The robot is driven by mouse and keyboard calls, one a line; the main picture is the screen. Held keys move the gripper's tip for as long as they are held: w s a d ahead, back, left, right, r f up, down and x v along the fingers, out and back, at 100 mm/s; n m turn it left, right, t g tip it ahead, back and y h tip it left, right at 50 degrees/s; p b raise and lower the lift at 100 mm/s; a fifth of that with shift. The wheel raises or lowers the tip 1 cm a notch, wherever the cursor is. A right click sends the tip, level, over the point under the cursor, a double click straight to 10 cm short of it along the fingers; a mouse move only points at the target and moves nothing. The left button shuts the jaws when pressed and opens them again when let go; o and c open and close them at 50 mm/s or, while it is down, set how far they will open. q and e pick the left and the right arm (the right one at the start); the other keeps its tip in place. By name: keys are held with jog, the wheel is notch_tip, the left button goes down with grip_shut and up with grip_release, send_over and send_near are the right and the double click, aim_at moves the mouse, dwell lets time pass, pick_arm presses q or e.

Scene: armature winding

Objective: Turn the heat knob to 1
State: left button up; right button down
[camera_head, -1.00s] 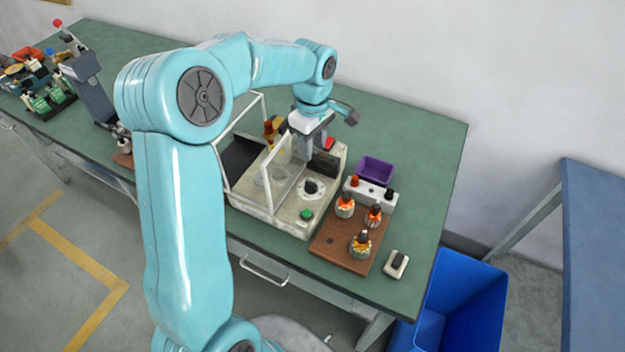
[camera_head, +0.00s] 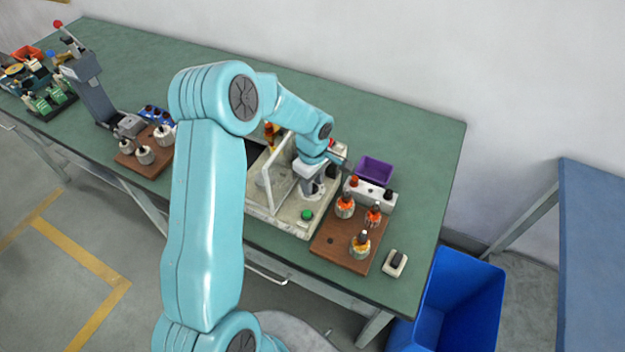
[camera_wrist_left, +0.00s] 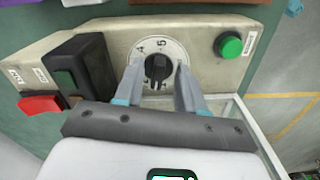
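The heat knob is a black knob (camera_wrist_left: 157,67) on a white numbered dial (camera_wrist_left: 176,48) on the front panel of a cream machine (camera_head: 290,222). In the left wrist view the numbers 4 and 5 show at the dial's upper edge; the rest of the dial is partly hidden by the fingers. My left gripper (camera_wrist_left: 155,85) is open, with one finger on each side of the knob and a small gap visible. In the head view the left gripper (camera_head: 312,190) hides the knob. My right gripper is not in view.
A green button (camera_wrist_left: 231,46) sits right of the dial, and a red switch (camera_wrist_left: 40,104) left. A clear guard (camera_head: 268,185) stands on the machine. A wooden board (camera_head: 330,241) with several wound armatures and a purple bin (camera_head: 375,171) are to the right.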

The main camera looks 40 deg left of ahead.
pick_arm(q)
jog(key=shift+w+a+f, duration=0.1)
jog(key=shift+w, duration=0.05)
grip_shut()
jog(key=n+b, duration=0.1)
jog(key=b, duration=0.2)
jog(key=n+b, duration=0.2)
jog(key=b, duration=0.1)
jog(key=shift+f, duration=0.35)
jog(key=shift+r+n+b, duration=0.3)
jog(key=shift+n+b, duration=0.3)
jog(key=shift+n, duration=0.2)
jog(key=shift+r, duration=0.1)
grip_release()
notch_tip(320, 180, up, 16)
jog(key=shift+r, duration=0.2)
